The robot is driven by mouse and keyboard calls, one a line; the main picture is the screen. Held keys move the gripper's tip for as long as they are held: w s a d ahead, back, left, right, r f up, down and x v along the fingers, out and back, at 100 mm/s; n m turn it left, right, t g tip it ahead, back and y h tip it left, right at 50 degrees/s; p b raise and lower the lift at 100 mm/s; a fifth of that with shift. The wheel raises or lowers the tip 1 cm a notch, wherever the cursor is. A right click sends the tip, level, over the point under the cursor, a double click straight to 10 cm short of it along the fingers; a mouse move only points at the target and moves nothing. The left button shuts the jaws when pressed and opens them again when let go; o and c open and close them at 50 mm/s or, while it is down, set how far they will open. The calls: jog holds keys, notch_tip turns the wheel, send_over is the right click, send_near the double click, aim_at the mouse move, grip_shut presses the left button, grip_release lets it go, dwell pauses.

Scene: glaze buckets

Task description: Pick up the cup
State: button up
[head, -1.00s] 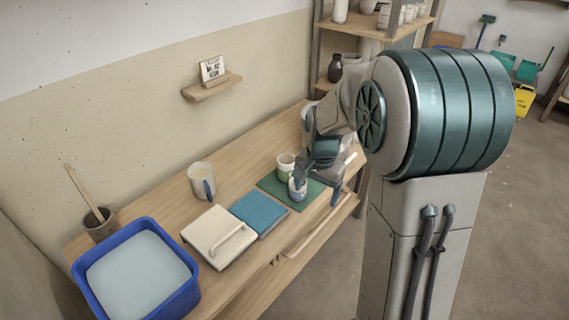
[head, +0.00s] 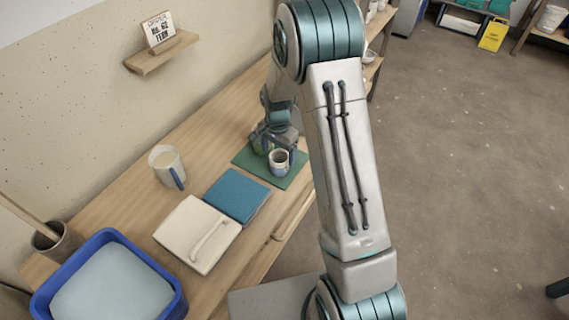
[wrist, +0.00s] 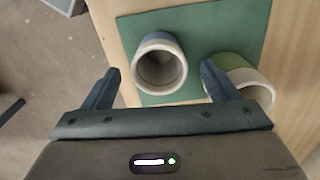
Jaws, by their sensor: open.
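A small blue-and-white cup (head: 279,161) stands upright on a green mat (head: 243,157). In the wrist view I look into this open, empty-looking cup (wrist: 160,65). A green-and-white cup (wrist: 240,80) stands beside it, to the right in the wrist view; in the head view it is mostly hidden behind my gripper. My gripper (head: 279,153) is just over the mat at the blue cup. In the wrist view my gripper (wrist: 161,70) is open, one finger to each side of the blue cup; the right finger overlaps the green cup. I see no grip on either cup.
Bare wood lies between the mug and mat.

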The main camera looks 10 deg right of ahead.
aim_at(279, 162)
jog(key=shift+d+f, duration=0.2)
jog(key=shift+f, duration=2.6)
jog(key=c, duration=1.2)
